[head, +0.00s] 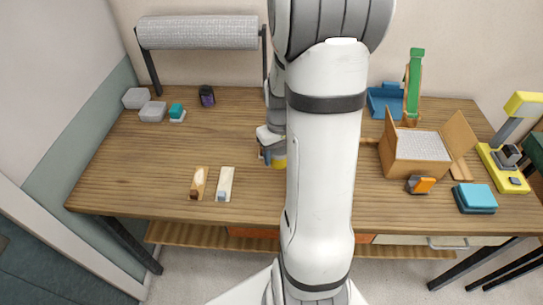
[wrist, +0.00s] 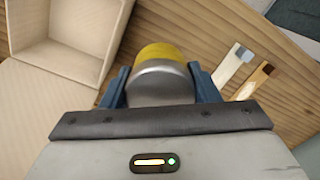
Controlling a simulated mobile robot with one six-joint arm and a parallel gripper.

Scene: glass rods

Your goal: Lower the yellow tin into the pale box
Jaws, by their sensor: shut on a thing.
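The yellow tin (wrist: 158,52) has a yellow side band and a silver-grey end in the wrist view. My gripper (wrist: 160,84) is shut on it, with one blue-grey finger on each side. In the head view the tin (head: 279,163) shows as a yellow patch below my gripper (head: 267,154), partly behind my arm. The pale box (wrist: 58,52) stands open at the upper left of the wrist view. Its visible inside looks empty. The tin is beside the box, apart from its opening in that picture. My arm hides the middle of the table in the head view.
A carton (head: 405,168) with raised flaps and whitish contents stands right of my arm. An orange-and-grey item (head: 421,184) and teal stack (head: 475,198) lie nearby. Two narrow trays (head: 198,183) (head: 225,184) lie at the front left. The left middle of the table is clear.

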